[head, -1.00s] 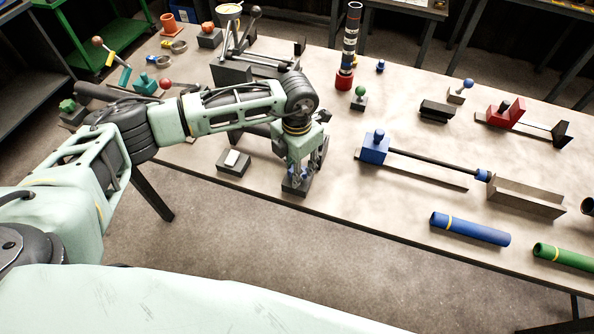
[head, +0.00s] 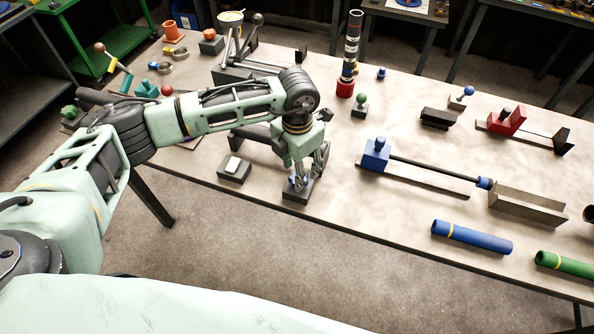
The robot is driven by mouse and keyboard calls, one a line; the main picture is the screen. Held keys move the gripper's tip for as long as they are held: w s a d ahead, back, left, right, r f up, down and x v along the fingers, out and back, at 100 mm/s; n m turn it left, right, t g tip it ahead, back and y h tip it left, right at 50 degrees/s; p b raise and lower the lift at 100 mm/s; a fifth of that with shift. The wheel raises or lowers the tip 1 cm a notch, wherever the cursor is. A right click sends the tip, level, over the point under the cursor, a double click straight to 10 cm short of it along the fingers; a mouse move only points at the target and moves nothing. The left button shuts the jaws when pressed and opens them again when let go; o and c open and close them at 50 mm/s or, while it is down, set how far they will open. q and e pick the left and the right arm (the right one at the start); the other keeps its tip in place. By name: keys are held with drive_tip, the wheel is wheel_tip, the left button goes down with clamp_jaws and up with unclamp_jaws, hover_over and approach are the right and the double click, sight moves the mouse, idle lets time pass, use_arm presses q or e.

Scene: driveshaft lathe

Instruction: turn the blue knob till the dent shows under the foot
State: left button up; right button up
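My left gripper (head: 306,173) points down over a small dark block (head: 299,196) near the table's front edge. No dent or foot can be made out there. Other blue knobs are on a blue block (head: 376,153) at the middle right and on a ball-topped lever (head: 469,90) further back. My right gripper is not in view.
A dark block with a white top (head: 233,168) stands just left of the gripper. A stacked column (head: 350,55) stands behind. A red slide fixture (head: 507,121), a grey trough (head: 525,202) and a blue tube (head: 471,237) lie to the right.

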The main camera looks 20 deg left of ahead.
use_arm(q)
wheel_tip(320, 180, up, 10)
idle(0.3)
drive_tip(key=shift+f, duration=0.1)
